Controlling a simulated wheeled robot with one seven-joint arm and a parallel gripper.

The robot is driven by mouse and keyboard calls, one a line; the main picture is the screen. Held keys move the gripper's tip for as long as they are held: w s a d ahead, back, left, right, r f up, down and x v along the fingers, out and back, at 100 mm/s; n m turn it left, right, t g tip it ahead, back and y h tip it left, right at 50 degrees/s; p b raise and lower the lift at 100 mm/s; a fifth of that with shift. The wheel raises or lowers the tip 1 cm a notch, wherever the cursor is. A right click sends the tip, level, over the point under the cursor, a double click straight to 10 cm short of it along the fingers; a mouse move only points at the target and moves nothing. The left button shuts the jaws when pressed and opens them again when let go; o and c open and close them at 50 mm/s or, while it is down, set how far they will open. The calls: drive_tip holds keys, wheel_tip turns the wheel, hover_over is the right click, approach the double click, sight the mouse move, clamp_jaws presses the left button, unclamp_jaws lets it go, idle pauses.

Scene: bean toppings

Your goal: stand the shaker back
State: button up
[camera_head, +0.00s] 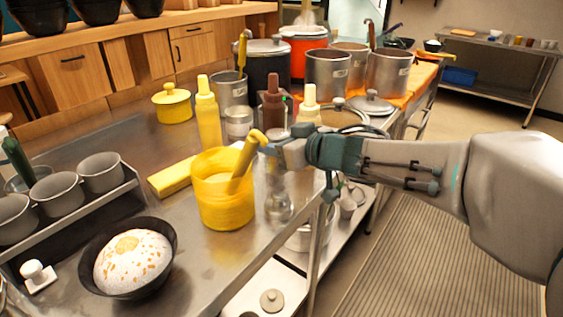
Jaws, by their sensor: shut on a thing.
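My gripper (275,150) reaches in from the right at the table's front edge, with its jaws shut. A clear shaker (278,207) with a greyish lower part shows directly below the jaws. It looks upright and its top is hidden by the gripper. I cannot tell whether its base touches the tabletop. The jaw tips are also close beside the yellow handle (241,174) that leans out of a yellow tub (226,212). A dark bowl (170,262) at the front left holds a white, domed mound with orange-brown bits on top.
A yellow block (172,178) lies left of the tub. A yellow bottle (208,115), a brown bottle (271,103) and a small jar (239,123) stand behind. Several grey cups sit in a rack (92,209) at left. Metal pots (327,75) fill the back.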

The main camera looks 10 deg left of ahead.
drive_tip(key=shift+f+b, duration=1.2)
drive_tip(key=shift+f, duration=0.65)
drive_tip(key=shift+f, duration=0.1)
drive_tip(key=o, duration=0.8)
drive_tip(key=shift+f, duration=0.1)
